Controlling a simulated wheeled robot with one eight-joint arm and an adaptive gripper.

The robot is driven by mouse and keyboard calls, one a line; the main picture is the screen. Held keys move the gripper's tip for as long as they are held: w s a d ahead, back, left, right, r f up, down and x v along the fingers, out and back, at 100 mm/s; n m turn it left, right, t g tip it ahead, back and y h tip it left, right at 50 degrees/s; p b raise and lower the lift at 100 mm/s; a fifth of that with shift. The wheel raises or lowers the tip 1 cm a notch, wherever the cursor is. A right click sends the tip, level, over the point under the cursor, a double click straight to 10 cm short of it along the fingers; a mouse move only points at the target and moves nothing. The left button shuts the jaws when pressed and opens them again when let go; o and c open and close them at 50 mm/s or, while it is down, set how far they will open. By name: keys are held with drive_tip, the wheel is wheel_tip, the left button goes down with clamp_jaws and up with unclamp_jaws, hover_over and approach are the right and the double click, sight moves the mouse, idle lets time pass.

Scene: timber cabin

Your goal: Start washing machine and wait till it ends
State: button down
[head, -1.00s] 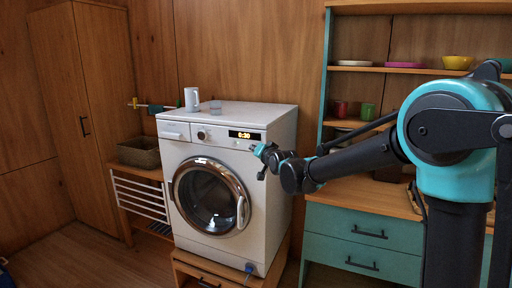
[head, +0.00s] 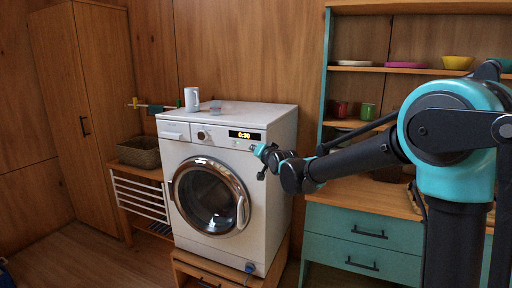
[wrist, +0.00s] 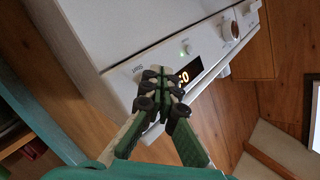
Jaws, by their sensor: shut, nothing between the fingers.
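The white washing machine (head: 235,185) stands on a low wooden base, its round glass door (head: 210,196) shut. Its display (head: 245,135) is lit and reads 0:30 in the head view. My gripper (head: 259,150) is at the right end of the control panel, just below the display. In the wrist view my gripper (wrist: 162,82) is shut and empty, its fingertips over the panel near the display (wrist: 183,77), covering part of it. Whether the fingertips touch the panel I cannot tell.
A white jug (head: 192,99) and a clear cup (head: 215,107) stand on the machine. A woven basket (head: 139,152) and a white rack (head: 141,197) are at left. A teal drawer cabinet (head: 360,240) stands close on the right. Open floor lies at front left.

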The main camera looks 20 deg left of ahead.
drive_tip(key=shift+w, duration=0.45)
drive_tip(key=shift+w, duration=0.3)
idle(0.7)
idle(0.3)
drive_tip(key=shift+s, duration=0.75)
